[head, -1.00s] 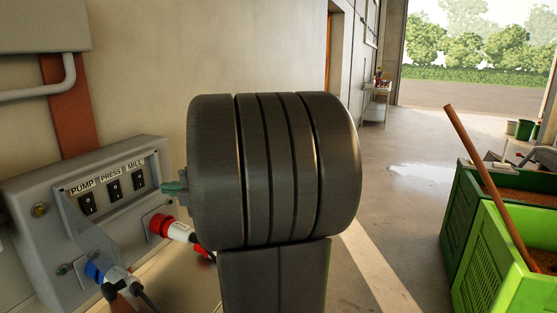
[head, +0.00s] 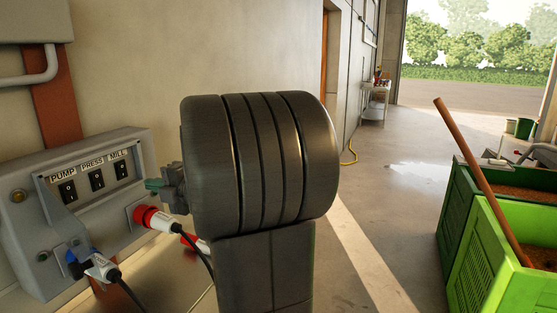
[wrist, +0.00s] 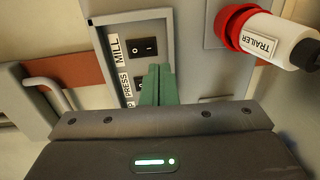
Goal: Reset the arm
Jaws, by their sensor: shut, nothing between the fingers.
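My gripper (head: 154,184) has green fingers and shows just right of the control panel (head: 85,195) in the head view. Its fingers are together, with nothing between them. The panel is grey, with black rocker switches labelled PUMP (head: 68,191), PRESS (head: 96,180) and MILL (head: 121,170). In the wrist view the shut fingers (wrist: 157,85) overlap the panel below the MILL switch (wrist: 144,46) and partly cover the PRESS switch. I cannot tell how far they are from the panel. My dark arm link fills the middle of the head view.
A red and white plug (head: 160,219) sits in the panel's right side, close to my gripper; the wrist view shows its TRAILER label (wrist: 262,42). A blue plug (head: 75,263) is lower left. Green bins (head: 492,262) stand at right.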

